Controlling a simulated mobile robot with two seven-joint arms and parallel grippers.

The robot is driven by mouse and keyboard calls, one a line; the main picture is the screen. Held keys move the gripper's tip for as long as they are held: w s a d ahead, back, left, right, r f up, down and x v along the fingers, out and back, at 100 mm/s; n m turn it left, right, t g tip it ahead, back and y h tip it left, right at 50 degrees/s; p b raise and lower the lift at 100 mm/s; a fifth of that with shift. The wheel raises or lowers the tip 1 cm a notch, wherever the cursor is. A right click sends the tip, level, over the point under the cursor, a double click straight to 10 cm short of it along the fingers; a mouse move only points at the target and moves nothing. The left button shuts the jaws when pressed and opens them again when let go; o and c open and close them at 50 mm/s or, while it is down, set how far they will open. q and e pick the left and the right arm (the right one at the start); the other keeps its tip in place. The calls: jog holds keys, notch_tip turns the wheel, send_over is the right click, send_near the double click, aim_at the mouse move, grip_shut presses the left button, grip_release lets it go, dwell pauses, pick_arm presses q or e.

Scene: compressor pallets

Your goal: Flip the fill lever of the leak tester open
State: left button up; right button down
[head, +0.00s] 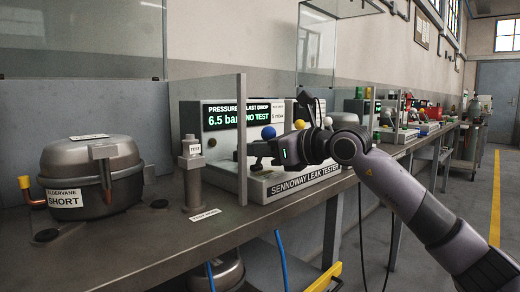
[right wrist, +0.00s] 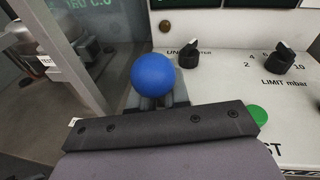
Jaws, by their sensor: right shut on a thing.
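The leak tester (head: 300,183) is a pale box on the bench with a lit screen reading 6.5 bar and NO TEST. A lever with a blue ball knob (head: 268,132) stands at its front left. My right gripper (head: 260,150) reaches in from the right and is shut at this lever, just below the ball. In the right wrist view the blue ball (right wrist: 158,74) sticks out beyond the fingers, which hide the lever's shaft. A yellow ball knob (head: 299,124) shows behind my gripper. My left gripper is not in view.
A clear upright panel (head: 242,140) stands close left of my gripper. A grey post marked TEST (head: 191,175) and a compressor labelled SHORT (head: 92,170) are farther left. Dials (right wrist: 280,60) and a green button (right wrist: 257,114) lie right of the lever.

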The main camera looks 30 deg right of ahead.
jog(key=shift+s+r, duration=0.1)
jog(key=shift+r, duration=0.5)
jog(key=c, duration=0.9)
grip_release()
jog(key=shift+s, duration=0.1)
jog(key=shift+o, duration=0.2)
jog(key=shift+f, duration=0.2)
pick_arm(q)
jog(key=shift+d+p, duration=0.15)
jog(key=shift+p, duration=0.15)
pick_arm(e)
jog(key=v, duration=0.7)
